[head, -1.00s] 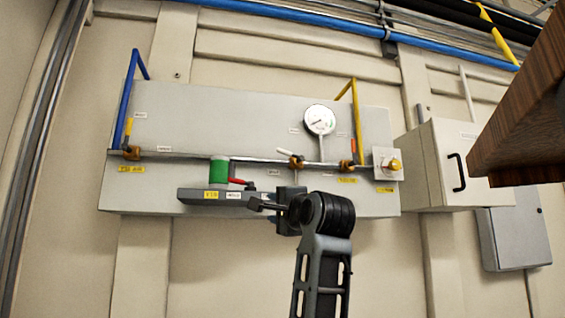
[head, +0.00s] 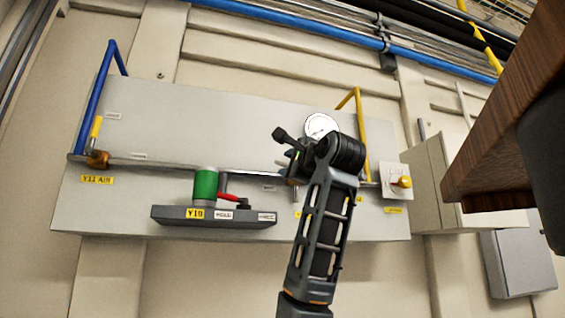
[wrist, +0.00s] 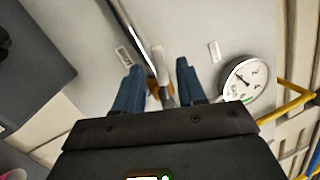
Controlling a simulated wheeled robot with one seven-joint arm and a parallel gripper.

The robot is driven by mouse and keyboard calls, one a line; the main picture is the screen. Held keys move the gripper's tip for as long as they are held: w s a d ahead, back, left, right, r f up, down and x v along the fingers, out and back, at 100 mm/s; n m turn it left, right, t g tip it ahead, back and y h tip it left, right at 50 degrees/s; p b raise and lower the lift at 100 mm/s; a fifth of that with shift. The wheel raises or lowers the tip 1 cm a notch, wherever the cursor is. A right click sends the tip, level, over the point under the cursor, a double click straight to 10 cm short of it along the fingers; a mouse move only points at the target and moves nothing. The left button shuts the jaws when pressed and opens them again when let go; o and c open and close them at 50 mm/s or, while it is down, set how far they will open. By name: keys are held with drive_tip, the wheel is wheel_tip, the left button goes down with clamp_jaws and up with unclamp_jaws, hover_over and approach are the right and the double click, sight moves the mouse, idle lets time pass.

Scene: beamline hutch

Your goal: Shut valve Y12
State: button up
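A panel (head: 330,222) on the wall carries a horizontal pipe (head: 160,164) with several brass valves. The left brass valve (head: 97,159) has a yellow lever (head: 96,128) pointing up and a yellow tag (head: 97,180); its digits are too small to read surely. My gripper (head: 288,153) is at the middle of the pipe and hides the middle valve in the head view. In the wrist view my gripper (wrist: 158,78) is open, its blue fingers apart, with a pale lever (wrist: 160,65) and brass valve body (wrist: 152,92) between them. I cannot tell whether they touch.
A round gauge (wrist: 248,78) is close right of the fingers. A yellow knob (head: 403,182) is right. A wooden edge (head: 500,125) juts in at upper right.

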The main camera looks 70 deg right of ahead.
sight(285, 164)
drive_tip(key=shift+p+x, duration=0.4)
drive_tip(key=shift+x, duration=1.4)
clamp_jaws()
